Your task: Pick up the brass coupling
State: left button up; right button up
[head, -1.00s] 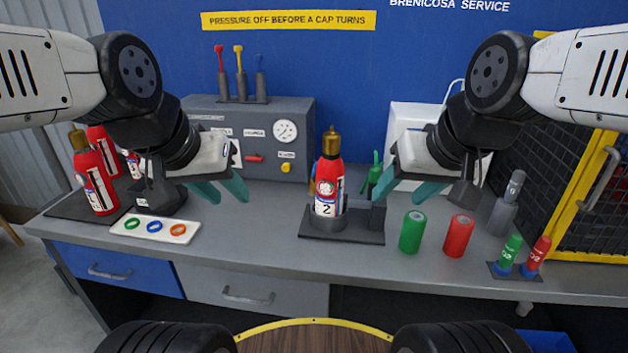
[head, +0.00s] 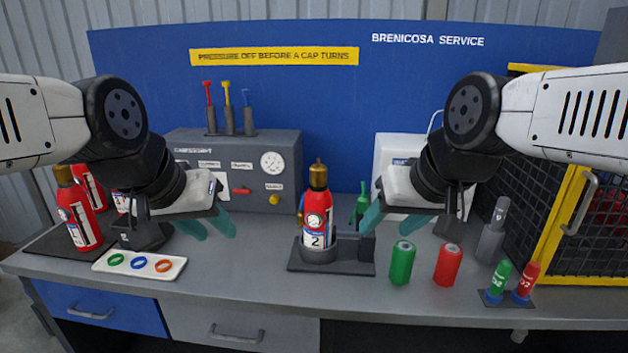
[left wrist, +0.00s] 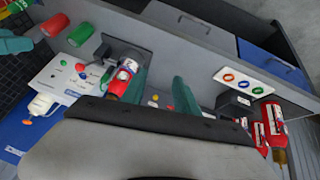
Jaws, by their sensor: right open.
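A red extinguisher (head: 317,215) marked 2 stands upright in a dark holder (head: 303,262) at mid-bench, with a brass-coloured top (head: 318,176). A small orange-brown piece (head: 301,212) shows partly hidden at its left side. I cannot tell which of these, if either, is the brass coupling. My left gripper (head: 208,228) is open and empty, left of the extinguisher, in front of the grey panel box. In the left wrist view its fingers (left wrist: 160,95) are apart, with the extinguisher (left wrist: 123,78) beside one finger. My right gripper (head: 388,220) is open and empty, right of the extinguisher.
A white tray with coloured rings (head: 139,264) and other extinguishers (head: 80,215) are at left. A green cylinder (head: 402,263), a red cylinder (head: 448,264) and small tubes (head: 510,284) stand at right. A mesh cage (head: 545,200) bounds the right end. The front middle of the bench is clear.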

aim_at(300, 216)
jog(key=i+z, duration=0.25)
jog(key=z, duration=0.15)
jog(key=i+z, duration=0.35)
jog(key=k, duration=0.1)
